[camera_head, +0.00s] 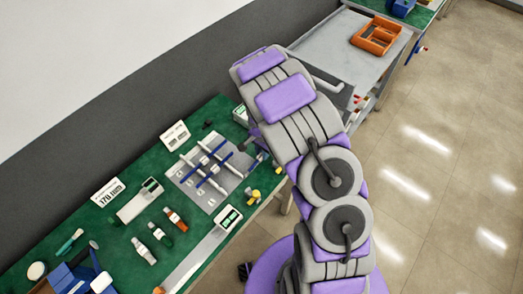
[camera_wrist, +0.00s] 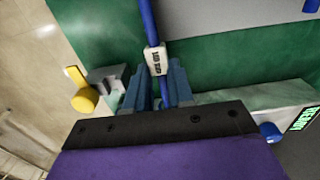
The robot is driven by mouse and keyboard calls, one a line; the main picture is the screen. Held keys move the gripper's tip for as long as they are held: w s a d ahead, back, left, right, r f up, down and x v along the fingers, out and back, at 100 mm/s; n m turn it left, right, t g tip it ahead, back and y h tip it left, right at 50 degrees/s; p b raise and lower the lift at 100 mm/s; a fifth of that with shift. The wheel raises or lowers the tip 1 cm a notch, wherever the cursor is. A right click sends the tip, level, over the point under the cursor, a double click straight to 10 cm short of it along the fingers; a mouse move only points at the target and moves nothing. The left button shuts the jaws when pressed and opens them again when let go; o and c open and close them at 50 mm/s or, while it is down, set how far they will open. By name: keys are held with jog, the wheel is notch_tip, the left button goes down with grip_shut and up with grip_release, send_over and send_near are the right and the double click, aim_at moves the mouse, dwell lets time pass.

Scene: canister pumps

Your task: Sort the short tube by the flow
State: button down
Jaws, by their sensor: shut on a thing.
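In the wrist view, my gripper (camera_wrist: 157,88) is shut on a blue tube (camera_wrist: 149,25) with a white printed tag (camera_wrist: 156,61). The print is too blurred to read surely. The tube runs away from the fingers over a green surface, and its far end is out of frame. In the head view, my arm covers most of the gripper. Several blue and pale tubes lie crossed on a grey board (camera_head: 187,179) on the green bench (camera_head: 85,217). A sign (camera_head: 107,191) reading about 170 per minute stands at the bench's back edge.
A grey fitting with a yellow knob (camera_wrist: 84,98) is left of my fingers in the wrist view; a device with a green display (camera_wrist: 303,118) is at right. Small bottles (camera_head: 144,251) stand on the bench. An orange tray (camera_head: 376,36) sits on a grey cart (camera_head: 330,45). The floor at right is clear.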

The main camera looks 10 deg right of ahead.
aim_at(257, 158)
jog(key=shift+s+a, duration=0.2)
jog(key=shift+a, duration=0.35)
jog(key=shift+s+a, duration=0.15)
jog(key=shift+a, duration=0.35)
jog(key=shift+s, duration=0.1)
jog(key=shift+s, duration=0.1)
jog(key=shift+a+r, duration=0.1)
jog(key=shift+r+p, duration=1.65)
jog(key=shift+r, duration=1.25)
